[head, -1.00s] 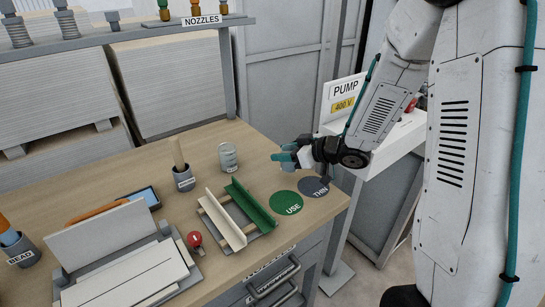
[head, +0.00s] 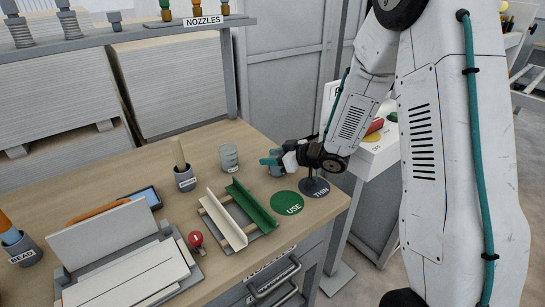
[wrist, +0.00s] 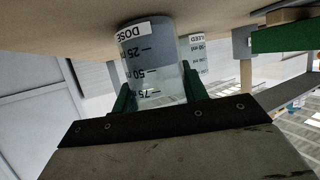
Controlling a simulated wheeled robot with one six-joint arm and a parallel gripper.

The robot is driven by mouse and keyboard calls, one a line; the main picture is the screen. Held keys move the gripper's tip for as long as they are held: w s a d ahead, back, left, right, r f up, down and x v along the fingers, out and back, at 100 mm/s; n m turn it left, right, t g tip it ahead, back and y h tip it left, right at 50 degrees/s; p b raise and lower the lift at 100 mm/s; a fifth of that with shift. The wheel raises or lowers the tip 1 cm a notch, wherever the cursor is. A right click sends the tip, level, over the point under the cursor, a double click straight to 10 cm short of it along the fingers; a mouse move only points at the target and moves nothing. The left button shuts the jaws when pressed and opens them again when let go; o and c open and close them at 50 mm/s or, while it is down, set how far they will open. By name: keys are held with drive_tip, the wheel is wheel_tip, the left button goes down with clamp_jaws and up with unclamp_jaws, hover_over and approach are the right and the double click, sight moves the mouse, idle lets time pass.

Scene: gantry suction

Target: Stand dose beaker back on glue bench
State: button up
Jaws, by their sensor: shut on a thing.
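The dose beaker (wrist: 150,62) is a clear, graduated beaker with a grey band and a "DOSE" label in the wrist view. My gripper (wrist: 158,88) is shut on it, with a green finger on each side. In the head view my gripper (head: 268,161) is over the back right part of the wooden glue bench (head: 255,140), with the beaker mostly hidden by the fingers. The bench fills the top of the wrist view (wrist: 60,25), close to the beaker's labelled end. I cannot tell whether they touch.
A second graduated beaker (head: 229,158) stands just left of my gripper; it also shows in the wrist view (wrist: 198,48). A green "USE" disc (head: 287,203) and grey "THIN" disc (head: 314,187) lie in front. A green-and-white rack (head: 252,207) and brush pot (head: 185,180) are further left.

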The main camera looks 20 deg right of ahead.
drive_tip(key=o, duration=1.1)
drive_tip(key=shift+f, duration=0.1)
drive_tip(key=shift+r, duration=0.25)
drive_tip(key=s+d+r+m+g+h, duration=0.1)
drive_tip(key=s+d+r+m+h, duration=0.4)
drive_tip(key=s+d+r+h, duration=0.75)
drive_tip(key=s+a+r+m+g+y, duration=0.1)
drive_tip(key=s+a+g, duration=0.1)
drive_tip(key=s, duration=0.6)
drive_tip(key=s+a+r+m+g+y, duration=0.1)
drive_tip(key=s+a+r+g, duration=0.1)
drive_tip(key=s, duration=0.7)
drive_tip(key=s+a+r+m+g+y, duration=0.1)
drive_tip(key=s+a+g, duration=0.3)
drive_tip(key=s, duration=0.5)
drive_tip(key=shift+s+a+r+y, duration=0.1)
drive_tip(key=shift+a+r+y, duration=0.25)
drive_tip(key=shift+a+r, duration=0.3)
